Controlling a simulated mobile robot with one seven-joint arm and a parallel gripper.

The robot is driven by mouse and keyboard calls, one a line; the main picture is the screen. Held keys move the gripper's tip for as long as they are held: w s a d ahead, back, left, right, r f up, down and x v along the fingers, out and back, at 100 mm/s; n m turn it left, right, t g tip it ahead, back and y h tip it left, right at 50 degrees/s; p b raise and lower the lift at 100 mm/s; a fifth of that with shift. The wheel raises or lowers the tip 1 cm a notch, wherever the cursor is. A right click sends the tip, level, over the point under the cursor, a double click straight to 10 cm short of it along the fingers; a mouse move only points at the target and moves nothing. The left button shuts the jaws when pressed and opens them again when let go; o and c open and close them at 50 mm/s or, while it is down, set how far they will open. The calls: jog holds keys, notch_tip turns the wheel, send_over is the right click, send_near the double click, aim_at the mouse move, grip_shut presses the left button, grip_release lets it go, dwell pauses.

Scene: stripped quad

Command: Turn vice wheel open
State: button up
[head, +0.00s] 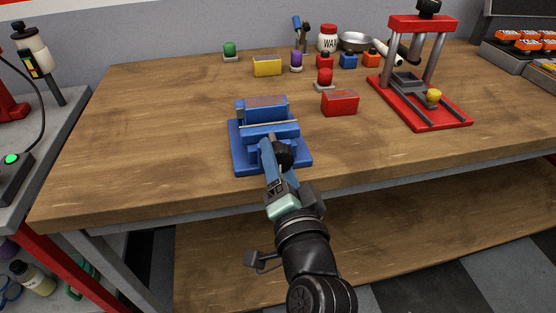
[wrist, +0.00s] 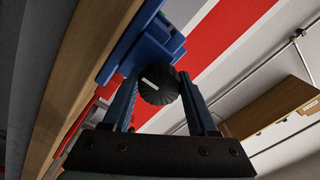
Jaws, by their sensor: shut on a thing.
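The blue vice (head: 240,153) stands near the front edge of the wooden workbench in the head view. Its black ribbed wheel (head: 284,153) faces the front edge. In the wrist view the wheel (wrist: 160,84) carries a small white mark and sits between my two blue fingers, with the vice's blue body (wrist: 140,45) behind it. My gripper (head: 272,150) reaches in from the front and is shut on the wheel; it also shows in the wrist view (wrist: 160,98). The arm hides part of the vice's front in the head view.
A red box (head: 340,103) and a red press (head: 440,116) stand to the right of the vice. A yellow box (head: 267,67) and a purple knob (head: 296,62) are behind it. The bench top (head: 130,130) left of the vice is clear.

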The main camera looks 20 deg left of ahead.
jog(key=o, duration=1.4)
jog(key=b+v, duration=0.1)
jog(key=v, duration=1.2)
